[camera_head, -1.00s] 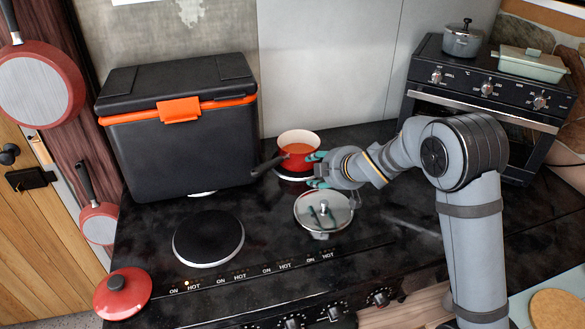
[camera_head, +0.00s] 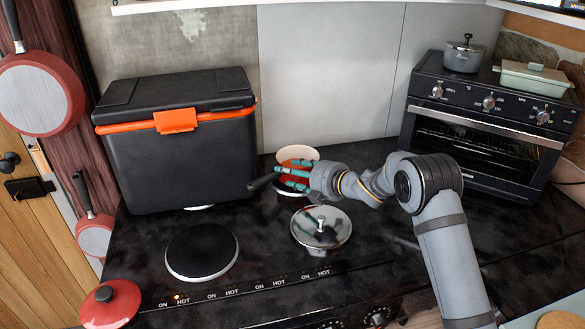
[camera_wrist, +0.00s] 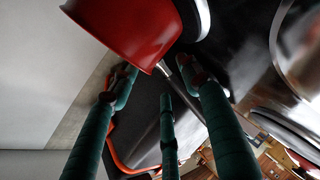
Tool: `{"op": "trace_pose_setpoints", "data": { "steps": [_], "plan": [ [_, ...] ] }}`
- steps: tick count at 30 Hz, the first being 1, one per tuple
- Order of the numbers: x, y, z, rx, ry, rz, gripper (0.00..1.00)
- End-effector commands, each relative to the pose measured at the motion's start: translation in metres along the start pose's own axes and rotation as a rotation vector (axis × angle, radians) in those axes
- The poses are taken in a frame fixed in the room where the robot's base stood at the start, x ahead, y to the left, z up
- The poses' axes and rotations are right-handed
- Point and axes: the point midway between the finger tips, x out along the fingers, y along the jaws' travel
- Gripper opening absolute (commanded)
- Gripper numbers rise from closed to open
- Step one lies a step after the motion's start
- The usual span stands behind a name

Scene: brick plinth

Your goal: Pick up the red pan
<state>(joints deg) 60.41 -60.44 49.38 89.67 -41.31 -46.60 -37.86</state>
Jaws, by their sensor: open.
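The red pan (camera_head: 297,154) stands on the back burner of the black hob, with its dark handle (camera_head: 263,181) pointing left and toward the front. In the wrist view the pan (camera_wrist: 125,25) is large at the top, its red side close to the fingers. My gripper (camera_head: 292,179) has green fingers, spread open in front of the pan and partly covering its side. In the wrist view the gripper (camera_wrist: 163,105) is empty between its fingers, and the dark handle (camera_wrist: 188,75) runs behind them. I cannot tell whether any finger touches the pan.
A glass-lidded pot (camera_head: 321,228) stands just in front of my gripper. A black cool box (camera_head: 178,150) with an orange latch is close on the left. An empty burner (camera_head: 202,252) and a red lid (camera_head: 110,303) lie front left. An oven (camera_head: 480,130) stands right.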

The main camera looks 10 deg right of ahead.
Motion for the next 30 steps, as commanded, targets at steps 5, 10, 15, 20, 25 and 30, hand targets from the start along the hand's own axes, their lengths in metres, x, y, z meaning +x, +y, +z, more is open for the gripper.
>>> {"op": "trace_pose_setpoints", "data": {
  "steps": [5, 10, 15, 20, 25, 30],
  "plan": [
    [0.022, 0.002, 0.0, 0.001, 0.0, -0.001, 0.47],
    [0.026, 0.001, 0.001, 0.001, -0.001, 0.0, 0.47],
    [0.026, 0.001, 0.001, 0.002, -0.001, 0.0, 0.44],
    [0.026, 0.001, 0.001, 0.002, -0.001, 0.0, 0.34],
    [0.026, 0.001, 0.001, 0.002, -0.001, -0.001, 0.24],
    [0.026, 0.0, 0.001, 0.002, -0.001, -0.002, 0.14]
  ]
}}
